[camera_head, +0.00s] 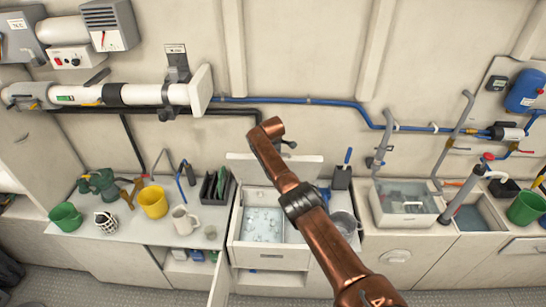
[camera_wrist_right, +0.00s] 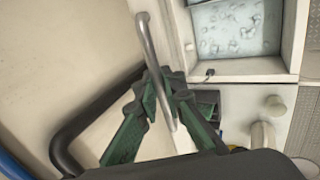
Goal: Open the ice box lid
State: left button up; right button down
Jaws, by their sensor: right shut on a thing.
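The ice box (camera_head: 240,235) stands in the counter, and ice shows in its left part. Its pale lid (camera_head: 306,168) is raised and stands up behind the opening. In the right wrist view the lid (camera_wrist_right: 85,65) fills the left side, with a curved metal handle (camera_wrist_right: 150,50) on it. The ice box (camera_wrist_right: 285,45) shows at the upper right of that view. My right gripper (camera_wrist_right: 160,88) has its green fingers closed around the handle. In the head view my copper arm hides the gripper and part of the lid. My left gripper is not in view.
A black rack (camera_head: 215,188), a white mug (camera_head: 184,222) and a yellow bucket (camera_head: 153,202) stand left of the ice box. A metal pot (camera_head: 345,224) and a sink box (camera_head: 404,216) are to the right. A blue pipe (camera_head: 300,101) runs along the wall behind.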

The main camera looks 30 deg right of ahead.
jog(key=shift+d, duration=0.1)
jog(key=c, duration=2.3)
grip_release()
jog(key=shift+c, duration=0.2)
jog(key=shift+s+a+r, duration=0.1)
jog(key=shift+a+r, duration=0.15)
jog(key=v, duration=1.1)
jog(key=shift+s+r, duration=0.2)
jog(key=shift+d, duration=0.1)
